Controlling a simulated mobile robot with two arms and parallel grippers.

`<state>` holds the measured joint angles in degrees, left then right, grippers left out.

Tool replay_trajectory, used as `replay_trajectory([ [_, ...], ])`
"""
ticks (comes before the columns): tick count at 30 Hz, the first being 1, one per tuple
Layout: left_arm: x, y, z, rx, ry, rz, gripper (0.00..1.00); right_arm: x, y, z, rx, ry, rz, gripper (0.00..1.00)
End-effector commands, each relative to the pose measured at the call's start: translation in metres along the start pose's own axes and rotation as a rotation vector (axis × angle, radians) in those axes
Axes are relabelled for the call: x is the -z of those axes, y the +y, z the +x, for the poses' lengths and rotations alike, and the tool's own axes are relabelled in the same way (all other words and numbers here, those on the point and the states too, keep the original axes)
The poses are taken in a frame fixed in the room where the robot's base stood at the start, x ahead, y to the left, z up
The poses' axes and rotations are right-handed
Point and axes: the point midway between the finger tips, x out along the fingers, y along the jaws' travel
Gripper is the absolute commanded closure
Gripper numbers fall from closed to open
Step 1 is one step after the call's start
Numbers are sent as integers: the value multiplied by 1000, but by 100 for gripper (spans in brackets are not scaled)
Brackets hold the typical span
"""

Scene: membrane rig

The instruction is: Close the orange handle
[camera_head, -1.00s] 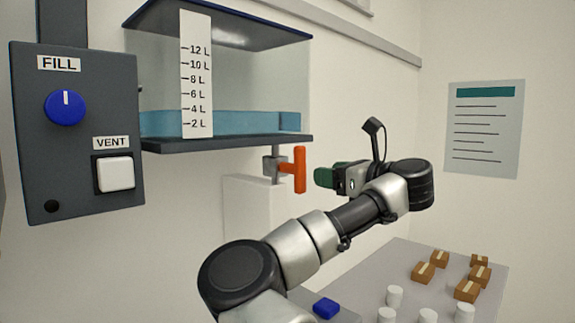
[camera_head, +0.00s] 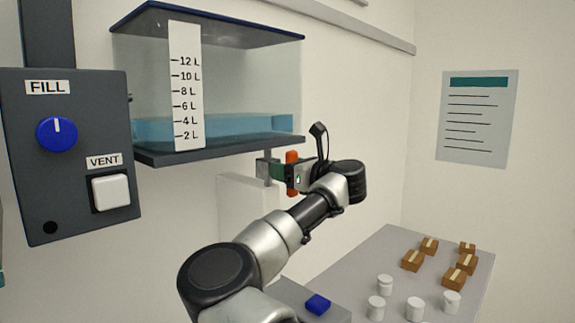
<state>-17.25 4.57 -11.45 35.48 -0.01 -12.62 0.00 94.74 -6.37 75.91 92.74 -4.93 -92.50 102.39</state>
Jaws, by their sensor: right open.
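The orange handle (camera_head: 292,157) stands upright on the grey valve (camera_head: 266,170) under the clear tank (camera_head: 235,85). My left gripper is not in view.
A dark panel (camera_head: 85,215) with a blue FILL knob (camera_head: 57,134) and a white VENT switch (camera_head: 111,192) hangs at the left. A grey table (camera_head: 345,262) at the lower right holds several brown boxes and white jars. A blue object (camera_head: 318,304) lies at the bottom.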

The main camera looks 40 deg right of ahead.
Motion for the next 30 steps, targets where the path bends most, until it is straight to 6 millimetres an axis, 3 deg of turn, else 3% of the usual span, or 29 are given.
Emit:
replay_trajectory([
  [5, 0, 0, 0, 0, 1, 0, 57, 0, 0, 0, 0, 0, 0, 46],
  [12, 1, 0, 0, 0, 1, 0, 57, 0, 0, 0, 0, 0, 0, 83],
  [15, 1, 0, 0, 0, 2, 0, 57, 0, 0, 0, 0, 0, 0, 94],
  [23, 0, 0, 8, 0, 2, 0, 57, 2, 0, 0, 0, 0, -33, 94],
  [30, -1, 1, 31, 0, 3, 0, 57, 6, 1, -1, 2, 0, -165, 94],
])
